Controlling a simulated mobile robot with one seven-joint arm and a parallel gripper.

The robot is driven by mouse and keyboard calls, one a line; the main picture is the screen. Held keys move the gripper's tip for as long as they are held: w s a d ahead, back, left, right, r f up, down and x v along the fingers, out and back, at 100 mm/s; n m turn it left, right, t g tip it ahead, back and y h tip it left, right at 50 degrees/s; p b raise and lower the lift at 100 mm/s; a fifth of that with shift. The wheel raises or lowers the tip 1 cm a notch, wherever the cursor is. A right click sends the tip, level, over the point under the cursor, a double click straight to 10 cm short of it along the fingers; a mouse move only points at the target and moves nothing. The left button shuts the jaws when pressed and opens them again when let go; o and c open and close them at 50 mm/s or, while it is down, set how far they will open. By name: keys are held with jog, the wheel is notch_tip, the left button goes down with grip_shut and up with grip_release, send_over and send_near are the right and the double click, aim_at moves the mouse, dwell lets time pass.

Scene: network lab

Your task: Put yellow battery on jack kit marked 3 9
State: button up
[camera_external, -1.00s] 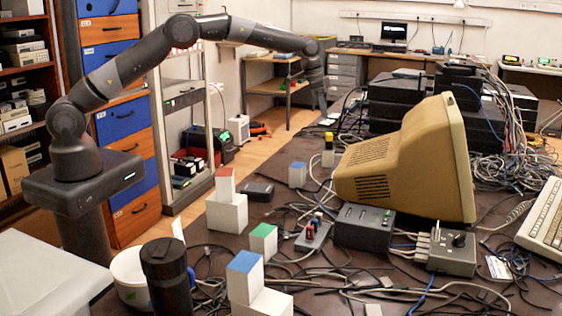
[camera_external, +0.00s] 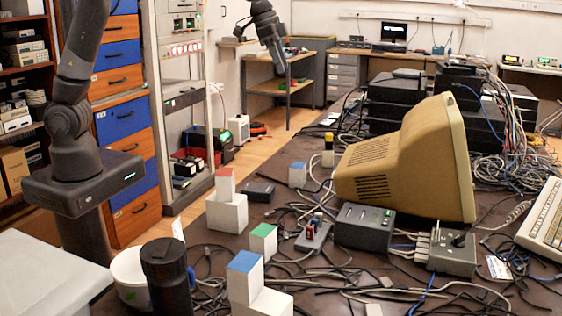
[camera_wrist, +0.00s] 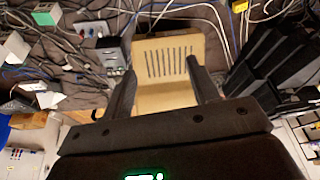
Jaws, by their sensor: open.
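A yellow object at the top edge of the wrist view (camera_wrist: 240,6) looks like the same one. A small grey box with red and blue jacks (camera_external: 313,236) lies nearer the camera and looks like the jack kit; no 3 9 marking is readable. It seems to show in the wrist view (camera_wrist: 90,29). My gripper (camera_external: 277,68) is raised beyond the table. Its fingers (camera_wrist: 160,66) are apart and empty.
The beige monitor (camera_external: 405,165) stands right of the battery. A dark grey box (camera_external: 364,228) and a grey knob box (camera_external: 452,252) stand before it. White blocks with coloured tops (camera_external: 227,212) stand left. Loose cables cover much of the table. A black device stack (camera_external: 400,100) stands behind.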

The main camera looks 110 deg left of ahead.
jog(key=s+d+r+m+t, duration=0.1)
jog(key=s+d+r, duration=0.3)
jog(key=s+d, duration=1.3)
jog(key=s+d+f+m, duration=0.1)
jog(key=s+d+f, duration=0.2)
jog(key=s, duration=0.5)
jog(key=s+d+f+h, duration=0.1)
jog(key=s+d+f, duration=0.2)
jog(key=s+d, duration=0.3)
jog(key=shift+s+d+f+m+t, duration=0.25)
jog(key=shift+s+m+t, duration=0.15)
jog(key=shift+s, duration=0.5)
jog(key=shift+o, duration=0.5)
